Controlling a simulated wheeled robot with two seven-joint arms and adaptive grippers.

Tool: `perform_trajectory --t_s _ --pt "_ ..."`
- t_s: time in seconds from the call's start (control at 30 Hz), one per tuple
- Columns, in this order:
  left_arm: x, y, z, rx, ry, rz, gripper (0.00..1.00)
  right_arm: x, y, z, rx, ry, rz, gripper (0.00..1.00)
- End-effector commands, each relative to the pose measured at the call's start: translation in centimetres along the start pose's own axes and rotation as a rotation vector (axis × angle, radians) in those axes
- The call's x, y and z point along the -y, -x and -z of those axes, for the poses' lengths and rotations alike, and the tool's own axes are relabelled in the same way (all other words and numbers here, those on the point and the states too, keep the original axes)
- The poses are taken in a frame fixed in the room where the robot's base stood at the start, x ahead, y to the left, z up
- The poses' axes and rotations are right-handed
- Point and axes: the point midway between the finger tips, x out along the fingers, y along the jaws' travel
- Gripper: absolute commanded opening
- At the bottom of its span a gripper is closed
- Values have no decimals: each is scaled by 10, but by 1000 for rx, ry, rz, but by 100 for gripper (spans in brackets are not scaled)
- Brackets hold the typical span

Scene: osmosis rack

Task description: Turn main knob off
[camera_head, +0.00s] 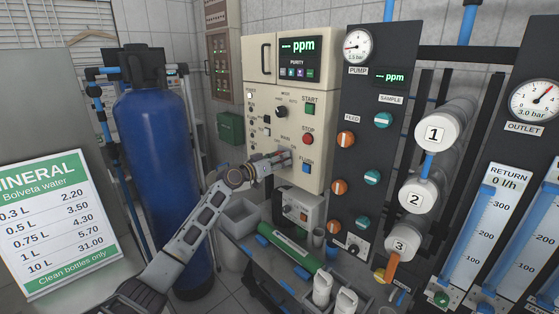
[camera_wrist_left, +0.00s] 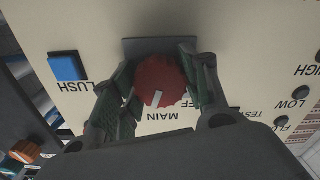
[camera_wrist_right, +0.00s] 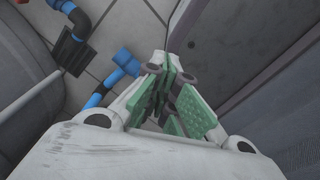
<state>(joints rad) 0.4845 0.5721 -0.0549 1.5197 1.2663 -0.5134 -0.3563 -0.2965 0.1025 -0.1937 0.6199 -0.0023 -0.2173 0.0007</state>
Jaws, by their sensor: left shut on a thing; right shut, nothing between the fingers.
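The main knob (camera_wrist_left: 160,82) is red with a white pointer mark and sits on the cream control panel (camera_wrist_left: 245,45), above the upside-down MAIN label in the left wrist view. My left gripper (camera_wrist_left: 160,85) has its green finger pads on both sides of the knob and is shut on it. In the head view my left gripper (camera_head: 278,161) reaches the panel and hides the knob. The white mark points down and slightly left in the left wrist view. My right gripper (camera_wrist_right: 165,100) is shut and empty, and shows only in the right wrist view.
A blue FLUSH button (camera_wrist_left: 67,67) is beside the knob. Red STOP (camera_head: 308,139) and green START (camera_head: 310,95) buttons are higher on the panel. A blue tank (camera_head: 155,180) stands left of my left arm. Pipes (camera_wrist_right: 122,65) and a dark panel are near my right gripper.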

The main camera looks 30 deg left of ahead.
Motion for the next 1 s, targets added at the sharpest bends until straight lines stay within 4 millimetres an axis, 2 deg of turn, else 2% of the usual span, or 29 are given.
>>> perform_trajectory --t_s 0.37,0.8,1.0 --pt "-1 0 2 -1 342 0 21 3 13 2 1 -1 4 0" --pt "-1 0 3 -1 761 0 21 33 37 8 -2 -5 37 0" --pt "-1 0 3 -2 930 1 21 28 48 6 1 -3 32 0"
